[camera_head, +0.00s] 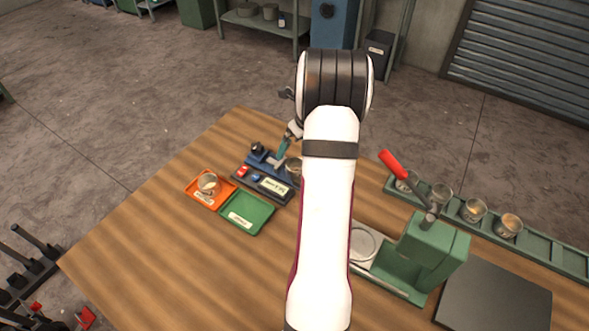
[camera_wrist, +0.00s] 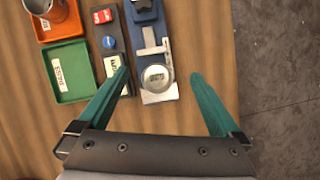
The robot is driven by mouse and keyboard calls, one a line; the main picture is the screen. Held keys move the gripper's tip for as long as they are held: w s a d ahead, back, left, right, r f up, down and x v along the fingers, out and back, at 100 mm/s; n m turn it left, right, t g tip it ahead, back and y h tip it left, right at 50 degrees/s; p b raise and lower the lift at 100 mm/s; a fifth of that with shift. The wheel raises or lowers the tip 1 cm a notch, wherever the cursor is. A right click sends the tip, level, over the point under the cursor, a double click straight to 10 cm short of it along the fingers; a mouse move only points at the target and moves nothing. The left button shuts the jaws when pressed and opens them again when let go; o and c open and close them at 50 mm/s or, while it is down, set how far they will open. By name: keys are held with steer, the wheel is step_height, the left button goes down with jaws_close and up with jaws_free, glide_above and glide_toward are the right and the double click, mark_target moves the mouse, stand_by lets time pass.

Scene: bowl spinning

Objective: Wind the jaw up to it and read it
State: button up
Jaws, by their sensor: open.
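The blue measuring gauge (camera_wrist: 142,28) has a dark knob (camera_head: 258,149) at its far end and a pale metal sliding jaw (camera_wrist: 153,48). A round metal bowl (camera_wrist: 157,78) with a small pale label lies on the gauge's near end, close to the jaw; I cannot tell whether they touch. The bowl also shows in the head view (camera_head: 293,166), partly beside my arm. A pale readout (camera_wrist: 112,65) sits on the black strip beside the gauge, its digits unclear. My gripper (camera_wrist: 160,77) is open with teal fingers, empty, above the bowl's end of the gauge.
A red button (camera_wrist: 103,16) and a blue button (camera_wrist: 109,43) sit on the black strip. The orange tray (camera_head: 191,189) holds a metal cup (camera_head: 208,183); the green tray (camera_head: 247,214) looks empty. A green press (camera_head: 432,250) and a rack with several bowls stand right.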

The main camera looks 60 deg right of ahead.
mark_target(258, 146)
steer(key=shift+c, duration=1.1)
steer(key=n, duration=0.2)
steer(key=shift+w+d+r+n, duration=0.1)
steer(key=shift+w+r+n, duration=0.2)
steer(key=shift+n, duration=0.1)
steer(key=shift+c, duration=0.5)
steer(key=w+r+m+y, duration=0.1)
steer(key=w+r+m, duration=0.25)
steer(key=m, duration=1.45)
steer(key=w+r+m, duration=0.2)
steer(key=r+m, duration=0.2)
steer(key=m, duration=1.4)
steer(key=x, duration=1.5)
steer(key=shift+w+a+f, duration=0.2)
steer(key=shift+w+a, duration=0.1)
steer(key=shift+a, duration=0.05)
steer(key=shift+c, duration=0.2)
jaws_close()
